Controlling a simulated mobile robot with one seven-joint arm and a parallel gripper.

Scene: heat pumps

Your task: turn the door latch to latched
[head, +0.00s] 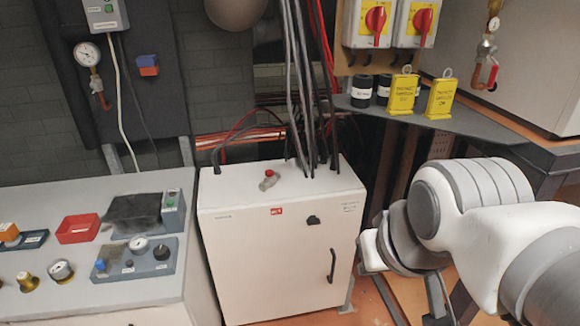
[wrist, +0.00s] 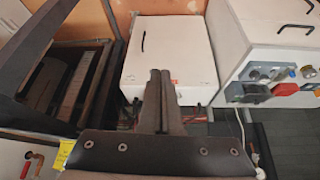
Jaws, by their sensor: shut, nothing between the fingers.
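The door latch (head: 313,219) is a small black knob on the upper right part of the white cabinet's door (head: 265,262). A black vertical handle (head: 332,265) sits below it to the right. In the wrist view the cabinet appears upside down, with its door (wrist: 188,45) and handle (wrist: 143,42) beyond my fingers; the latch is not visible there, seemingly behind them. My gripper (wrist: 160,73) is shut and empty, its two fingers together and pointing towards the cabinet. In the head view my arm is right of the cabinet, apart from it; the fingers are not clearly seen there.
Cables enter the cabinet top, where a small red-capped valve (head: 268,180) lies. A grey bench (head: 120,292) with a red tray (head: 78,229) and gauges stands at left. A dark shelf (head: 455,127) with yellow tags (head: 403,93) is at right. Some floor shows before the cabinet.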

